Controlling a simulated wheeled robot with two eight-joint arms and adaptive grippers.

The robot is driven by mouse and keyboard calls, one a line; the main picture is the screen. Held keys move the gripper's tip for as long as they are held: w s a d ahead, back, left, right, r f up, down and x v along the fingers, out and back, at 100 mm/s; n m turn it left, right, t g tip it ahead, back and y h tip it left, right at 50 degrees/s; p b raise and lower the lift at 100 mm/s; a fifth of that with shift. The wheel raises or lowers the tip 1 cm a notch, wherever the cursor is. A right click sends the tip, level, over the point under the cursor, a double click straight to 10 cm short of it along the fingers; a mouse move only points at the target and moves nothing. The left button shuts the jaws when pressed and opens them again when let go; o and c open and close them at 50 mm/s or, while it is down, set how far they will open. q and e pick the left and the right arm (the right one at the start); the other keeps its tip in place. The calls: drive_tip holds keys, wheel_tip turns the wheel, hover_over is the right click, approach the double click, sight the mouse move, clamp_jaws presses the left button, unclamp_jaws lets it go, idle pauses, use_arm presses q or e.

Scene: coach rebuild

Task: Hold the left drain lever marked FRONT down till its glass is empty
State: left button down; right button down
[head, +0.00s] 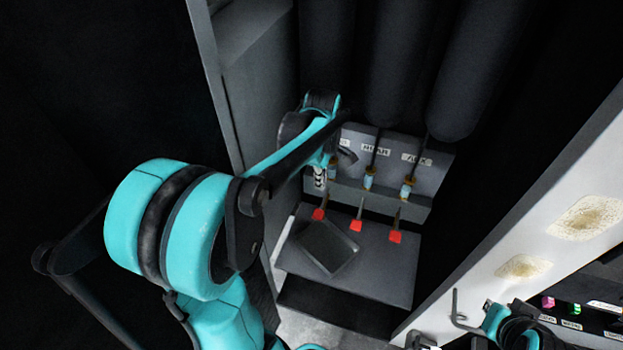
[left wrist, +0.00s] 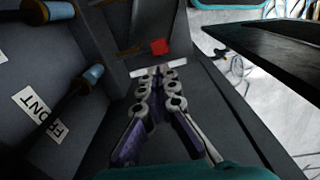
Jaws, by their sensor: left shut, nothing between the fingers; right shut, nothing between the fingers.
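Three drain levers with red tips stand in a row on a grey ledge; the left lever (head: 319,214) is the one nearest my left gripper. A red lever tip also shows in the left wrist view (left wrist: 159,46), just beyond my fingers. The FRONT label (left wrist: 40,118) is beside a sight glass (left wrist: 93,75) with light blue in it. In the head view the left glass (head: 333,170) is partly hidden by my arm. My left gripper (head: 320,180) is shut and empty, above the left lever; I cannot tell whether it touches. My right gripper (head: 488,306) is shut at the lower right.
The middle glass (head: 369,178) and right glass (head: 407,187) also show light blue, with their levers (head: 356,225) and (head: 395,237) below. A dark square plate (head: 327,248) lies on the ledge. Dark cylinders (head: 395,60) hang above. A pale panel (head: 480,240) bounds the right.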

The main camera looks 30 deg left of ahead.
use_arm(q)
drive_tip(key=shift+w+a+r+n, duration=0.2)
drive_tip(key=shift+a+r+n, duration=0.05)
drive_tip(key=shift+a+n, duration=0.15)
drive_tip(key=shift+d, duration=0.1)
drive_tip(key=shift+f, duration=0.1)
drive_tip(key=b, duration=0.3)
approach(318, 213)
wheel_tip(318, 213, down, 7)
drive_tip(key=shift+r, duration=0.1)
drive_tip(key=shift+w, duration=0.1)
